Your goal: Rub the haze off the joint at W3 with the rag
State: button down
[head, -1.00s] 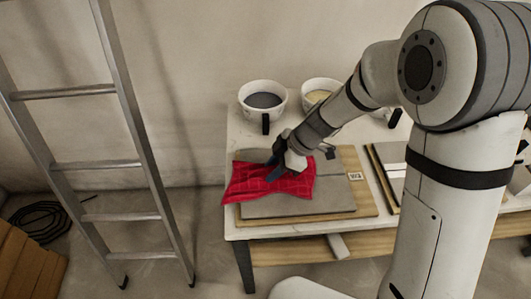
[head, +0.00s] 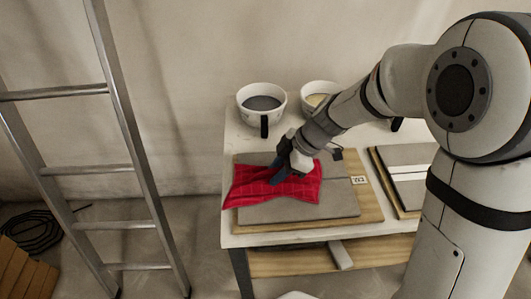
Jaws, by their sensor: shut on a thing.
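The red checked rag (head: 262,187) lies spread over the left part of the grey tile panel (head: 330,200), its left end reaching past the tile edge. My gripper (head: 279,177) is over the rag, pointing down, shut on it near its middle. The panel sits on a wooden board with a small label (head: 358,181) at its right that appears to read W3. The rag and my gripper hide the panel's left part, and I cannot make out the joint or any haze.
A cup with grey contents (head: 262,104) and one with cream contents (head: 318,98) stand behind. Another panel (head: 405,178) lies to the right. A ladder (head: 128,150) leans at the left, apart from the table (head: 232,240). A coiled cable (head: 35,230) is on the floor.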

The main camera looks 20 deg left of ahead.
jog(key=shift+s+a+f+b, duration=0.1)
jog(key=shift+s+a+b, duration=0.15)
jog(key=shift+a, duration=0.3)
jog(key=shift+s+a+b, duration=0.2)
jog(key=shift+a, duration=0.3)
jog(key=shift+s+a+r, duration=0.15)
jog(key=shift+s+r, duration=0.05)
jog(key=shift+r, duration=0.15)
jog(key=shift+r+p, duration=1.3)
jog(key=shift+r, duration=2.55)
